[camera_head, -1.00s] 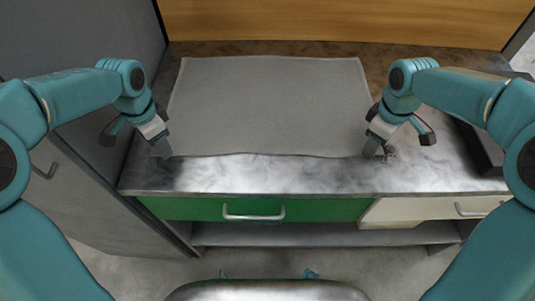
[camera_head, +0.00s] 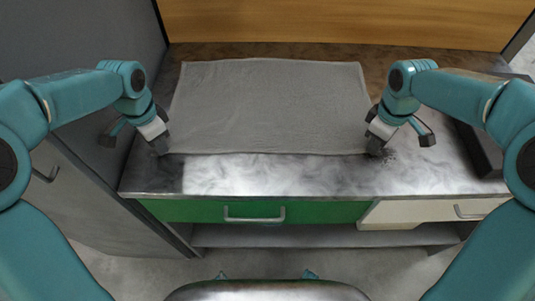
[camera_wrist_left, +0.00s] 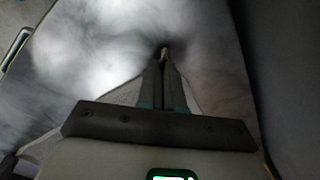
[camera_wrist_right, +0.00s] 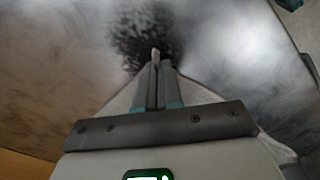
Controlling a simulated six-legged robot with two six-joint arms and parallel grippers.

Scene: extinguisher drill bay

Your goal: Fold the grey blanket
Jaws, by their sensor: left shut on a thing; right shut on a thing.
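The grey blanket (camera_head: 270,108) lies spread out nearly flat on the counter, with faint wrinkles. My left gripper (camera_head: 160,146) is shut on its near left corner. In the left wrist view the fingers (camera_wrist_left: 164,62) are together, with the blanket's pale edge (camera_wrist_left: 125,95) beside them. My right gripper (camera_head: 376,146) is shut on the near right corner. In the right wrist view the fingers (camera_wrist_right: 155,65) are together, with blanket (camera_wrist_right: 195,92) on both sides. The pinched cloth is mostly hidden by the fingers.
The counter (camera_head: 270,178) is bare and shiny in front of the blanket. Below it are a green drawer (camera_head: 300,211) and a white drawer (camera_head: 430,210). A wooden panel (camera_head: 350,22) stands behind, a grey panel (camera_head: 110,40) at left. A dark object (camera_head: 480,150) lies at the right.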

